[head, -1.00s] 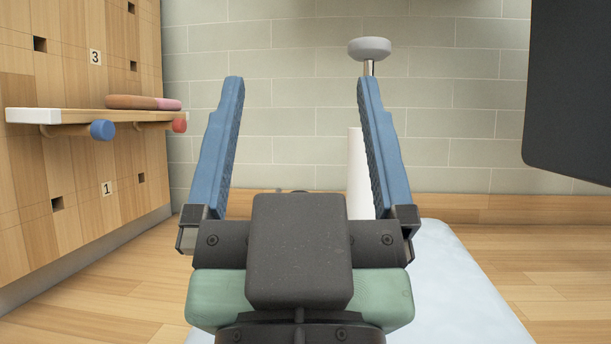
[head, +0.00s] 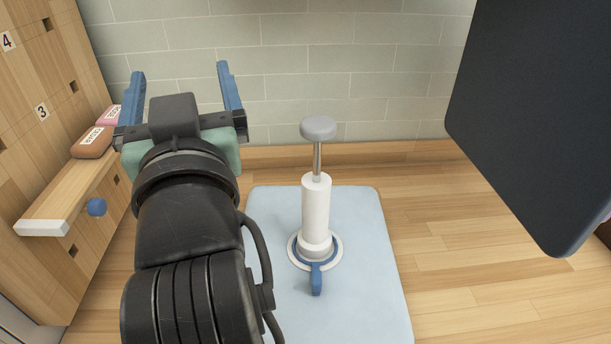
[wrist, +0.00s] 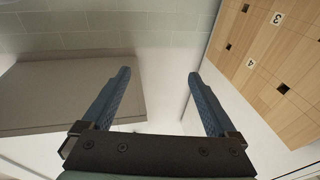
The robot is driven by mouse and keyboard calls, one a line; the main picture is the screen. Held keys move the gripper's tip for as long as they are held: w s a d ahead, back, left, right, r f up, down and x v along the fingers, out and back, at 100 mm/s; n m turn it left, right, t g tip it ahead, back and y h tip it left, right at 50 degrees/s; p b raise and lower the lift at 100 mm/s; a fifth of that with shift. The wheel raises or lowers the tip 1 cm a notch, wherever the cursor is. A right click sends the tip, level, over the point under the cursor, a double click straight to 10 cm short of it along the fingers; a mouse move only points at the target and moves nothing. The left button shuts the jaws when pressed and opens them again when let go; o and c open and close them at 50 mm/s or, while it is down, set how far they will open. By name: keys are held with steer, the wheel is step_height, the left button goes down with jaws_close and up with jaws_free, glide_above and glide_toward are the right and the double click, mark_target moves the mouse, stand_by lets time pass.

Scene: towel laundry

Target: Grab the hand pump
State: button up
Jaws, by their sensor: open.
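The hand pump (head: 316,205) stands upright on a light blue mat (head: 365,270) in the head view. It has a white cylinder, a metal rod, a grey knob (head: 318,128) on top and a blue foot piece at its base. My gripper (head: 180,72) is open and empty, raised to the left of the pump and apart from it. In the wrist view my gripper (wrist: 158,75) shows both blue fingers spread with nothing between them. The pump is not visible in the wrist view.
A wooden pegboard wall with a shelf (head: 70,195) stands at the left, holding a brown roll (head: 92,142) and a pink one. A large dark panel (head: 540,110) hangs at the right. A tiled wall is behind. The wooden floor right of the mat is clear.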

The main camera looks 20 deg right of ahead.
steer(key=w+d+r+m+g+h+p, duration=0.25)
steer(key=d+r+p, duration=0.2)
steer(key=p, duration=0.35)
steer(key=m+g+p, duration=0.4)
steer(key=m+g, duration=0.6)
steer(key=g, duration=0.6)
glide_above(318, 121)
steer(key=s+a, duration=0.1)
steer(key=a, duration=0.2)
step_height(318, 121, down, 4)
steer(key=shift+h, duration=0.25)
steer(key=x, duration=0.6)
steer(key=shift+d+f+b, duration=0.25)
steer(key=shift+f+b, duration=0.05)
steer(key=shift+f, duration=0.05)
steer(key=shift+p+x, duration=0.95)
steer(key=shift+x, duration=1.75)
steer(key=shift+s+a+f, duration=0.1)
steer(key=shift+s+a, duration=0.05)
steer(key=shift+a, duration=0.05)
jaws_close()
